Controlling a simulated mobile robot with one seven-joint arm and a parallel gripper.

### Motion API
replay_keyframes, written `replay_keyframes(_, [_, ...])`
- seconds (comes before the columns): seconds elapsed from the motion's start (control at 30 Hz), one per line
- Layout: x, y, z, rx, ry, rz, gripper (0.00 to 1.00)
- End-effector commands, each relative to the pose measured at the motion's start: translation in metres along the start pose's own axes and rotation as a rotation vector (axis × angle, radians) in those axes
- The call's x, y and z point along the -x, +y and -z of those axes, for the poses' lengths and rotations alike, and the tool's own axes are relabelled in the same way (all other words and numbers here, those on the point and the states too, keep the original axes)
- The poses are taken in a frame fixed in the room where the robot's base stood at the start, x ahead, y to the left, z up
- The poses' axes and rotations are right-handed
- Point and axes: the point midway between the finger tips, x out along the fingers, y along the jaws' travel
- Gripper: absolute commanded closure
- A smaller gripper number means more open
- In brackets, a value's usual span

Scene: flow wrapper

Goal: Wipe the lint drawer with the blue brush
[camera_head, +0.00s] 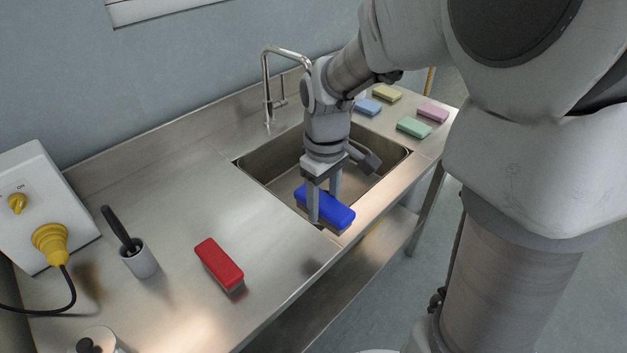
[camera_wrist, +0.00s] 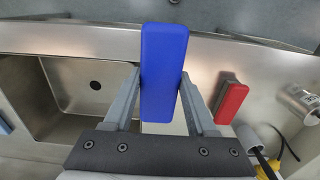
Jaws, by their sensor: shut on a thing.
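The blue brush (camera_head: 328,207) is a block with a blue top. My gripper (camera_head: 325,207) is shut on it and holds it over the front left edge of the sink, where the head view cannot settle how high it is. In the wrist view the blue brush (camera_wrist: 163,70) stands upright in the picture between the two fingers of my gripper (camera_wrist: 162,95). Its bristles are mostly hidden below the blue top. I cannot make out a lint drawer in either view.
A red brush (camera_head: 219,264) lies on the steel counter (camera_head: 180,200) left of the sink (camera_head: 270,165). A grey holder (camera_head: 139,260) with a dark-handled tool stands farther left. Several coloured sponges (camera_head: 414,127) lie right of the sink. A tap (camera_head: 268,90) rises behind it.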

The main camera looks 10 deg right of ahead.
Motion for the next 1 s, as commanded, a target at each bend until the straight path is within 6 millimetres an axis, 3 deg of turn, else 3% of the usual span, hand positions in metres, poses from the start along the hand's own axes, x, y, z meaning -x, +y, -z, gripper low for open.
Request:
replay_keyframes(0.03, [0.0,0.0,0.0,0.0,0.0,0.0,0.63])
replay_keyframes(0.17, [0.0,0.0,0.0,0.0,0.0,0.0,0.87])
replay_keyframes(0.2, [0.0,0.0,0.0,0.0,0.0,0.0,0.88])
replay_keyframes(0.37, [-0.006,0.007,0.006,-0.074,-0.001,0.002,0.88])
replay_keyframes(0.7, [-0.048,0.043,0.031,-0.513,-0.002,0.002,0.88])
replay_keyframes(1.0, [-0.058,0.051,0.035,-0.608,0.001,-0.001,0.88])
